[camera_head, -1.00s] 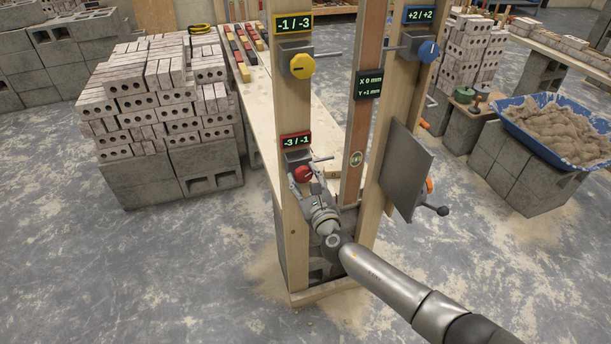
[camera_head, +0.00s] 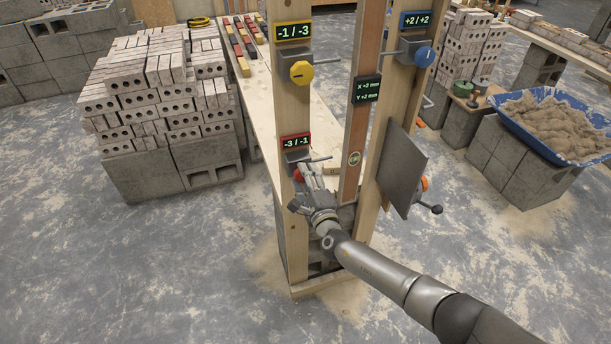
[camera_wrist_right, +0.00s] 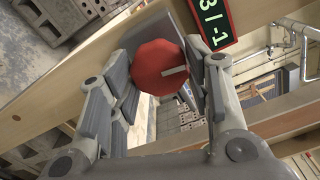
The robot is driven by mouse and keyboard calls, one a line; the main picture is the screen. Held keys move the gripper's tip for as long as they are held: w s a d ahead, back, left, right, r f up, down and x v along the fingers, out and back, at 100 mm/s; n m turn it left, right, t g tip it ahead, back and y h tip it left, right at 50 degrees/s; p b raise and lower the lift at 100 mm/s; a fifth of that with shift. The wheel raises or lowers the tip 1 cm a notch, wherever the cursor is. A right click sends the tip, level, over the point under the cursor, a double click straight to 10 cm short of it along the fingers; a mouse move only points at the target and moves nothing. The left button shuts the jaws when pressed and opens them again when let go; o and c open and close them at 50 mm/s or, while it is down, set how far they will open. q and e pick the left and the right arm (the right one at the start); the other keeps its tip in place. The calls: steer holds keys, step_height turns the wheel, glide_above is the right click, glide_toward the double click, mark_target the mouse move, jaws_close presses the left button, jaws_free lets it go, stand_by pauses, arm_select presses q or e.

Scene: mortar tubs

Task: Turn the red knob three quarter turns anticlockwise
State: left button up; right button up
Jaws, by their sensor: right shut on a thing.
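The red knob (camera_head: 298,174) sits on the left wooden post below a red-framed display (camera_head: 296,142) that reads -3 / -1. In the head view it is partly hidden behind my right gripper (camera_head: 306,180). In the right wrist view the red knob (camera_wrist_right: 158,68) shows face on, with a pale pointer mark towards its right side. My right gripper (camera_wrist_right: 160,80) has its two fingers on either side of the knob and is shut on it. My left gripper is in neither view.
A yellow knob (camera_head: 301,71) with a -1 / -3 display is higher on the same post. A blue knob (camera_head: 424,56) is on the right post. A dark display (camera_head: 367,89) reads X +2 mm, Y +2 mm. A grey plate (camera_head: 403,170) stands right of my gripper.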

steer(key=shift+f+n, duration=0.1)
steer(key=shift+n, duration=0.6)
steer(key=shift+n+p, duration=0.3)
steer(key=o, duration=1)
steer(key=v, duration=1.2)
